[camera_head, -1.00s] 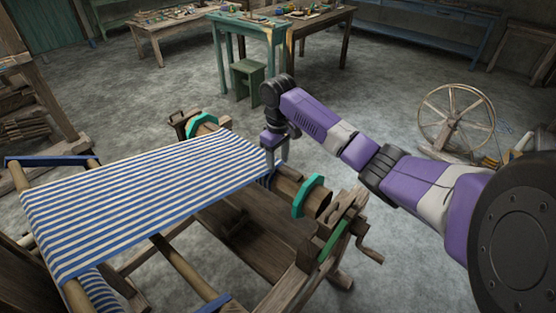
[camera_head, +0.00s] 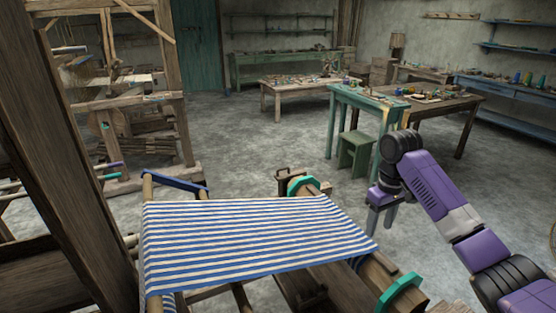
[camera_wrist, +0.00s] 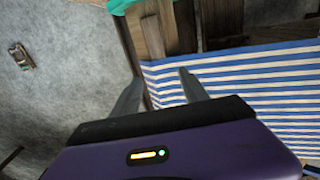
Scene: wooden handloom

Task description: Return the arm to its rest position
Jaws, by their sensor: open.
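My gripper (camera_head: 381,220) is open and empty. It points down in the air just beyond the right corner of the striped cloth, as the head view shows it. My purple and grey arm reaches in from the lower right. The blue and white striped cloth (camera_head: 245,240) is stretched over the wooden handloom. In the wrist view, my two fingers (camera_wrist: 158,80) stand apart, with the striped cloth (camera_wrist: 240,85) behind and to the right of them. Nothing is between the fingers.
The cloth beam has teal end rings (camera_head: 400,294). A dark wooden post (camera_head: 60,140) stands at the left. Behind my gripper are a green stool (camera_head: 356,150) and a teal table (camera_head: 368,100). Open grey floor (camera_head: 240,135) lies beyond the loom.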

